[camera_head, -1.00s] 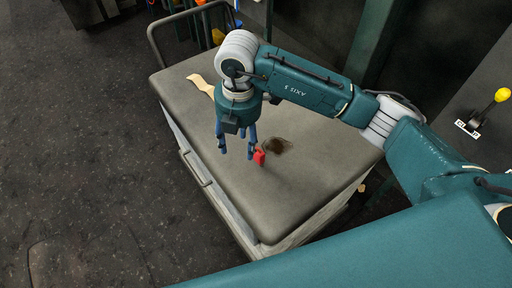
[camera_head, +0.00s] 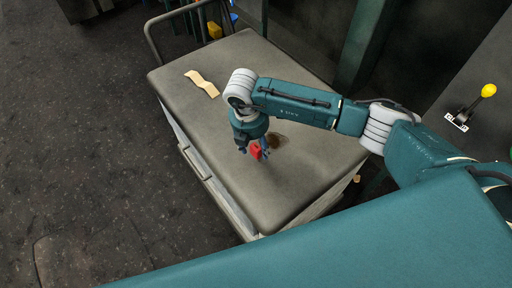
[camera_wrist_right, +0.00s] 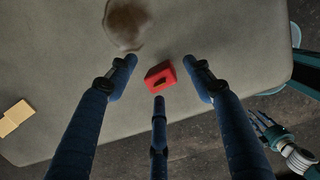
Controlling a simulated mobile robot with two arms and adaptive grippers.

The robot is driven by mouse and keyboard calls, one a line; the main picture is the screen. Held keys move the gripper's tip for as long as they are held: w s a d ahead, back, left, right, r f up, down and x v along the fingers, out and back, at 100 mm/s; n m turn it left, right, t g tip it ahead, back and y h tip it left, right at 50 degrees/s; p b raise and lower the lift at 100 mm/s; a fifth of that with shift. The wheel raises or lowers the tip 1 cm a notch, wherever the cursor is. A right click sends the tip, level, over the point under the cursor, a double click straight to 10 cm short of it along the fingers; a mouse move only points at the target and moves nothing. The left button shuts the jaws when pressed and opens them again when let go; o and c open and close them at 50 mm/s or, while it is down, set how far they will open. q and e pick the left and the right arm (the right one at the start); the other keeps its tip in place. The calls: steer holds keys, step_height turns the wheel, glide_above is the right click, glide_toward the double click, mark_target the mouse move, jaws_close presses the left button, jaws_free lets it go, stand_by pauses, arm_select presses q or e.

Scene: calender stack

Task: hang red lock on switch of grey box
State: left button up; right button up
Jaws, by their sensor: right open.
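The red lock (camera_head: 256,151) sits on the cart's top, next to a dark brown stain. My right gripper (camera_head: 252,149) is low over it, with its fingers around it. In the right wrist view, the lock (camera_wrist_right: 160,75) lies between the spread blue fingers of the open right gripper (camera_wrist_right: 160,70), with gaps on both sides. What looks like my left gripper (camera_wrist_right: 266,126) shows at the lower right of that view; its finger state is unclear. A lever switch with a yellow knob (camera_head: 488,91) stands on a grey surface (camera_head: 478,70) at the right of the head view.
The cart top (camera_head: 210,55) is grey and mostly clear. A tan strip (camera_head: 202,83) lies on its far left part. The brown stain (camera_head: 279,141) is beside the lock. A metal rail (camera_head: 152,38) rises at the cart's far end. Dark floor lies left.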

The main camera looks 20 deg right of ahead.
steer(key=shift+f, duration=0.15)
jaws_close()
